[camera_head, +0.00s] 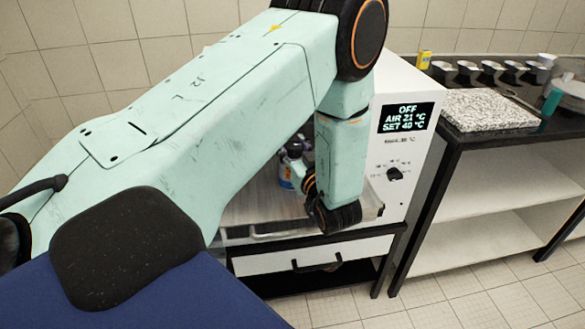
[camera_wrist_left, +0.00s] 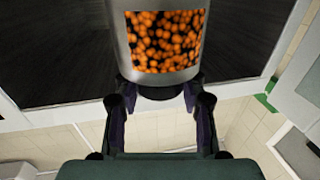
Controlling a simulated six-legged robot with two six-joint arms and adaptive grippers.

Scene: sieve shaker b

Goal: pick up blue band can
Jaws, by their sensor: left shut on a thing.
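A can with blue and orange on its side (camera_head: 286,174) shows in the head view, partly hidden behind my left arm. My left gripper (camera_head: 296,150) is at its upper part, mostly hidden by my wrist. In the left wrist view a grey metal can (camera_wrist_left: 118,45) with a picture of orange balls stands between the fingers of my left gripper (camera_wrist_left: 158,92), which are shut on it. No blue band shows on that side of the can. Its far end is cut off by the frame edge. My right gripper is out of view.
A white oven (camera_head: 405,155) with a lit display and a knob stands behind my left arm. A drawer (camera_head: 330,257) is below it. To the right, a black counter (camera_head: 500,137) carries a granite slab (camera_head: 490,109), a yellow container (camera_head: 425,60) and several metal cups.

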